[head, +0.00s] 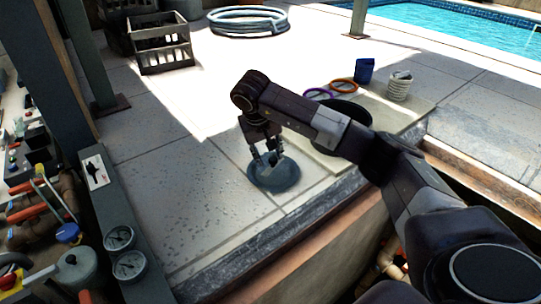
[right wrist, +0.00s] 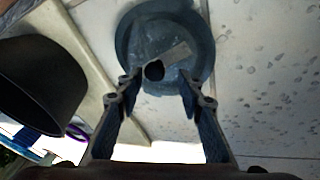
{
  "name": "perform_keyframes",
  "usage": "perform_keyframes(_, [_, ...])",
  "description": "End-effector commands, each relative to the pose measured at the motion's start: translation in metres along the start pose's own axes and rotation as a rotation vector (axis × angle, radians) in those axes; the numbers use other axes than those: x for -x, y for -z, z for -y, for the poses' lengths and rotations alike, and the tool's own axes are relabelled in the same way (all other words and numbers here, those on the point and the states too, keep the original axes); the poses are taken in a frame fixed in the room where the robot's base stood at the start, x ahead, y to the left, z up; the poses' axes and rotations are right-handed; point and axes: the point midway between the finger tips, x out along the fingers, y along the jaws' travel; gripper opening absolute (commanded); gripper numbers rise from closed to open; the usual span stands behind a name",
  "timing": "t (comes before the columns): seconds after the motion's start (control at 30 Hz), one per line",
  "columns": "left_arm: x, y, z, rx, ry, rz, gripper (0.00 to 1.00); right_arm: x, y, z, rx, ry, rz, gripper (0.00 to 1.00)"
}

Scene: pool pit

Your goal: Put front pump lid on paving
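The pump lid, a round blue-grey translucent disc (head: 275,178), lies flat on the pale paving (head: 215,205), close to the stone edge of the pit. My right gripper (head: 266,157) points down just over the lid. In the right wrist view the lid (right wrist: 135,30) fills the top middle, with a grey bar and a small dark round spot on it. The right gripper's two fingers (right wrist: 159,80) stand apart over the lid's near part, with nothing seen clamped between them. Whether the fingertips touch the lid I cannot tell. My left gripper is not in view.
A black tub (head: 345,112) stands on a pale mat (head: 402,118), with an orange ring (head: 343,85), blue cup (head: 365,71) and white coil (head: 399,87) nearby. Gauges (head: 120,237) and pipes fill the left. Crates (head: 162,55) stand behind. Paving left of the lid is clear.

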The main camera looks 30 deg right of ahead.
Motion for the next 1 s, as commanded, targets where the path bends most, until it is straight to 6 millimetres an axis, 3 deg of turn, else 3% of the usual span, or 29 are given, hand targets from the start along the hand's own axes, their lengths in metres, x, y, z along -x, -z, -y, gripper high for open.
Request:
perform_keyframes(0.5, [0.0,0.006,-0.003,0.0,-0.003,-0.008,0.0,0.098,0.0,-0.003,-0.002,-0.001,-0.002,0.35])
perform_keyframes(0.7, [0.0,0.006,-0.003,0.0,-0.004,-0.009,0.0,0.112,-0.001,-0.004,-0.004,-0.002,0.001,0.35])
perform_keyframes(1.0, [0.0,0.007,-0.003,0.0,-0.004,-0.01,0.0,0.112,-0.001,-0.004,-0.003,-0.003,0.002,0.35])
